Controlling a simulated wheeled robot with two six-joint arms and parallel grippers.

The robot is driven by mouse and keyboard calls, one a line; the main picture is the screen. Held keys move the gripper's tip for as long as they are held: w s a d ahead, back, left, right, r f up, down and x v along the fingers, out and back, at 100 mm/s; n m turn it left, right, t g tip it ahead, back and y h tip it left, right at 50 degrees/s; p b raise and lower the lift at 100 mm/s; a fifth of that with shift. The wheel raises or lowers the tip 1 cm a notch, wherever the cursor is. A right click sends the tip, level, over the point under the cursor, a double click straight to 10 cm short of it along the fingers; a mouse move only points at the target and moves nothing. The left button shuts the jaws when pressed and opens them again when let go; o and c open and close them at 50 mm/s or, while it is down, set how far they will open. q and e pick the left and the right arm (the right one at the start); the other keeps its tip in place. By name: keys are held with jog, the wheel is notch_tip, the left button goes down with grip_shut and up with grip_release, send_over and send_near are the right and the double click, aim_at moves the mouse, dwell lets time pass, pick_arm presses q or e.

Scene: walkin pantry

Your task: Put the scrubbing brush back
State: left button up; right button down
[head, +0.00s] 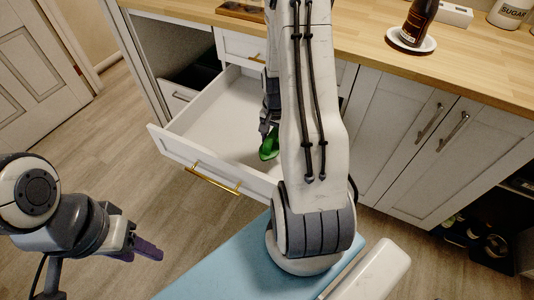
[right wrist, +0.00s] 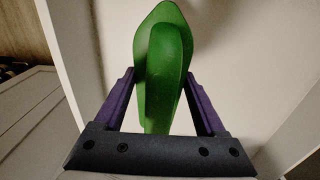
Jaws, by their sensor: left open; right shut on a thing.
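The green scrubbing brush (head: 268,147) is over the inside of the open white drawer (head: 172,148). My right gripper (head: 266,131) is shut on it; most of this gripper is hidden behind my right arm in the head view. In the right wrist view the brush (right wrist: 165,60) stands between the two purple fingers of my right gripper (right wrist: 160,90), with pale drawer surfaces around it. I cannot tell whether the brush touches the drawer bottom. My left gripper (head: 148,250) is open and empty, low at the left, over the floor and away from the drawer.
The drawer has a brass handle (head: 212,180) and its visible floor looks bare. Above it the wooden counter (head: 360,35) holds a dark bottle (head: 418,22) on a white saucer (head: 398,40) and a sugar canister (head: 510,12). Closed cabinet doors (head: 410,150) stand at the right.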

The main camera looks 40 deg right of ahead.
jog(key=shift+w+a+f, duration=0.25)
jog(key=shift+a+f, duration=0.1)
jog(key=shift+a, duration=0.15)
jog(key=shift+w+a+f, duration=0.2)
jog(key=shift+a+f, duration=0.1)
jog(key=shift+a, duration=0.15)
jog(key=shift+a+f, duration=0.15)
jog(key=shift+f, duration=0.1)
jog(key=shift+f+b, duration=0.4)
jog(key=shift+f, duration=1.4)
jog(key=shift+f, duration=0.2)
grip_release()
jog(key=shift+r, duration=0.1)
